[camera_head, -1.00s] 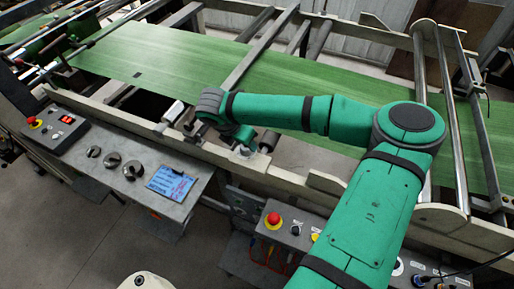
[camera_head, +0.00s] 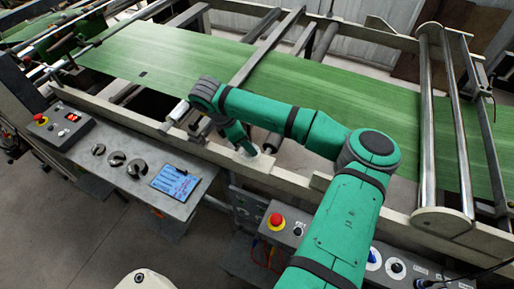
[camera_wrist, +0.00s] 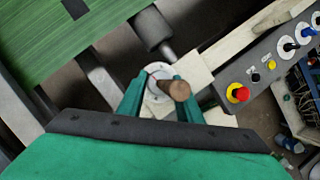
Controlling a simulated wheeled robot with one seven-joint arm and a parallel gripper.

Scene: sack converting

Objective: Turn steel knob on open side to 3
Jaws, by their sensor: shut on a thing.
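My gripper (camera_wrist: 160,92) has its two green fingers on either side of a round knob in the wrist view. The knob has a pale grey round base (camera_wrist: 155,73) and a brownish cylindrical part (camera_wrist: 178,90) that stands out toward the camera. The gripper is shut on it. Any numbers or pointer on the dial are too small or hidden to read. In the head view my gripper (camera_head: 247,148) points down at the near rail of the machine, where a pale round piece (camera_head: 251,160) shows partly below the fingers.
A control box with a red emergency button (camera_head: 276,219) stands close in front of the rail; it also shows in the wrist view (camera_wrist: 238,93). A steel table (camera_head: 190,207) with a blue sheet (camera_head: 175,182) is at left. Green web (camera_head: 170,55) runs behind the rail.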

